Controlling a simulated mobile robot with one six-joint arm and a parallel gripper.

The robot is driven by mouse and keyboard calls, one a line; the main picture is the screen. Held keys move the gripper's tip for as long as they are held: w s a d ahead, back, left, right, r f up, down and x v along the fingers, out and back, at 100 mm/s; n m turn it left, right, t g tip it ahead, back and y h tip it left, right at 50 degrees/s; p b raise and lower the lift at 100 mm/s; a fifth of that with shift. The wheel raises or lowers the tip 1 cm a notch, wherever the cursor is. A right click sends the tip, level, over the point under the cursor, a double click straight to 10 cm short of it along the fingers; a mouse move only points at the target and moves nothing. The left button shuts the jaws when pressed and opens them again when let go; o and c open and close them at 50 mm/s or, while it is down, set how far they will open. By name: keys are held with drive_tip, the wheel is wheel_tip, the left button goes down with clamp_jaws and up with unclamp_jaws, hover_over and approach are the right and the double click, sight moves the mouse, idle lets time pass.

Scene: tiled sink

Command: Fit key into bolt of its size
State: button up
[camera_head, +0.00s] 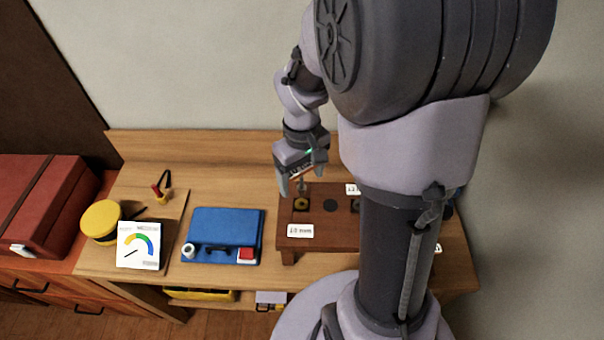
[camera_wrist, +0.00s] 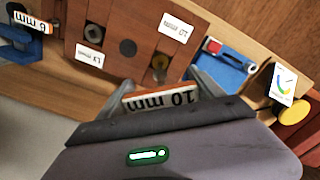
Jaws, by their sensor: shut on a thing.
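My gripper (camera_head: 302,179) is shut on a key with an orange-edged white "10 mm" tag (camera_wrist: 160,98). The key's thin shank (camera_head: 302,187) points down over the brass-coloured bolt (camera_head: 301,204) near the left end of the brown wooden block (camera_head: 331,232). The bolt also shows in the wrist view (camera_wrist: 159,64), just beyond the tag. A white "10 mm" label (camera_head: 300,231) lies beside this bolt. I cannot tell whether the key's tip touches or enters the bolt. A grey bolt (camera_wrist: 95,37) sits by another label (camera_wrist: 89,56), apparently "13 mm".
A dark round spot (camera_wrist: 128,47) lies between the bolts. A "6 mm" label (camera_wrist: 33,22) is at the wrist view's left edge. A blue case (camera_head: 225,228), a gauge card (camera_head: 139,245) and a yellow round object (camera_head: 101,219) stand left of the block. My arm hides the block's right part.

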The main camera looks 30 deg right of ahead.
sight(301, 187)
drive_tip(key=shift+f+b, duration=0.5)
drive_tip(key=shift+f, duration=0.55)
drive_tip(key=shift+f, duration=0.15)
idle(0.7)
drive_tip(key=shift+f+b, duration=0.3)
drive_tip(key=shift+f, duration=0.05)
drive_tip(key=shift+f+b, duration=0.95)
drive_tip(key=shift+f, duration=0.2)
drive_tip(key=o, duration=1.4)
drive_tip(key=shift+o, duration=0.2)
wheel_tip(301, 187, up, 18)
drive_tip(key=p, duration=0.5)
drive_tip(key=shift+f, duration=0.25)
